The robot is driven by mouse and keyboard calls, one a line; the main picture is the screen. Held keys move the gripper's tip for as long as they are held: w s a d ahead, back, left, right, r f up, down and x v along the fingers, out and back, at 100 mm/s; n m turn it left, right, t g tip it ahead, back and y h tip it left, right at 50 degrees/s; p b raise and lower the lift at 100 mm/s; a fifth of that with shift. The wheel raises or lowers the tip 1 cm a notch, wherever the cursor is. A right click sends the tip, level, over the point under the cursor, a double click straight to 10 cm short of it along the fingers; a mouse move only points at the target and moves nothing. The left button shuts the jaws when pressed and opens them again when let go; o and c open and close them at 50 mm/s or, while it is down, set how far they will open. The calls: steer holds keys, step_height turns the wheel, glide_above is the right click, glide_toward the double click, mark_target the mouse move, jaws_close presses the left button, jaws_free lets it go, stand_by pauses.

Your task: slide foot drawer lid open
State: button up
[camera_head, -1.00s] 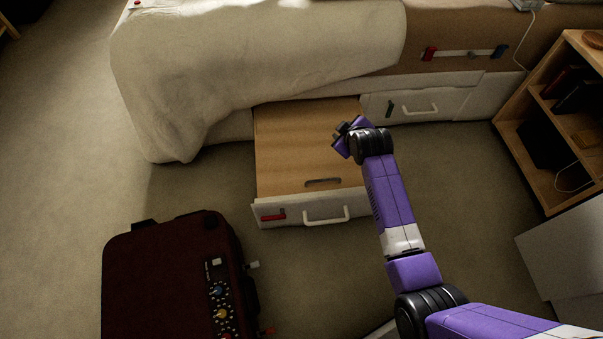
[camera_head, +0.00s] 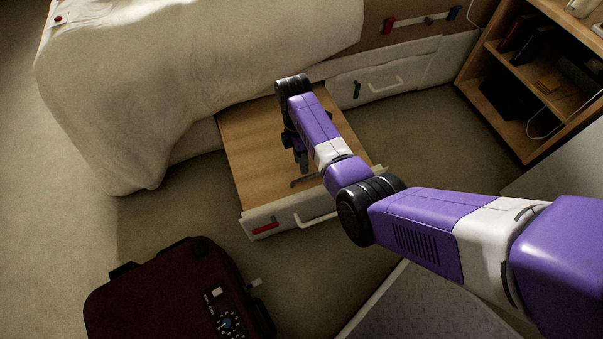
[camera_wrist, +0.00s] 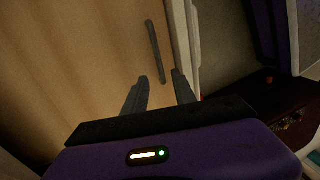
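The wooden lid (camera_head: 248,145) covers the pulled-out foot drawer under the bed. Its dark slot handle (camera_head: 303,182) lies near the drawer's white front (camera_head: 287,214), which has a white pull and a red latch. My gripper (camera_head: 303,170) points down over the lid close to the slot, partly hidden by my arm. In the wrist view my gripper's two fingers (camera_wrist: 161,77) are apart with nothing between them. The slot (camera_wrist: 154,50) shows just beyond the fingertips there, beside the drawer's white edge (camera_wrist: 182,40). I cannot tell whether the fingers touch the lid.
A dark red suitcase (camera_head: 165,295) stands on the carpet at lower left. A blanket (camera_head: 190,70) hangs over the bed to the left of the drawer. A closed white drawer (camera_head: 375,82) is at the right, then a wooden shelf (camera_head: 530,85). Carpet right of the drawer is clear.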

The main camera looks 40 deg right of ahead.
steer(key=f+b, duration=0.1)
steer(key=f, duration=0.3)
steer(key=s+f+b, duration=0.1)
steer(key=f, duration=0.1)
steer(key=shift+a+b, duration=0.25)
steer(key=shift+b, duration=0.05)
steer(key=shift+r, duration=0.1)
jaws_close()
stand_by(0.9)
